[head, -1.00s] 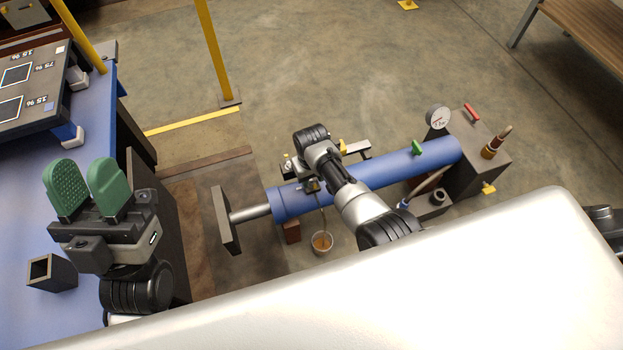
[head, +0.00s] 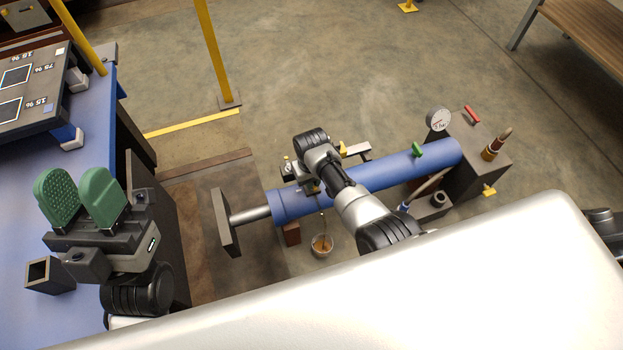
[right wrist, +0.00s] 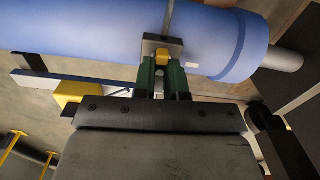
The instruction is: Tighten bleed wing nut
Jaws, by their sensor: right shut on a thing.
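In the right wrist view, the cylinder (right wrist: 90,32) crosses the top. A small yellow piece, apparently the bleed wing nut (right wrist: 162,55), sits on a metal block at the cylinder's side. My right gripper (right wrist: 161,70) is shut on it with its green fingers. In the head view my right arm hides most of this contact. My left gripper (head: 79,198) is open and empty, its two green pads apart, by the blue bench.
A cup (head: 322,244) with brown fluid stands below the cylinder's left end, with a thin line above it. A pump block (head: 478,155) with a gauge (head: 439,119) and hose is at the right. A blue bench (head: 95,130) and yellow posts stand left.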

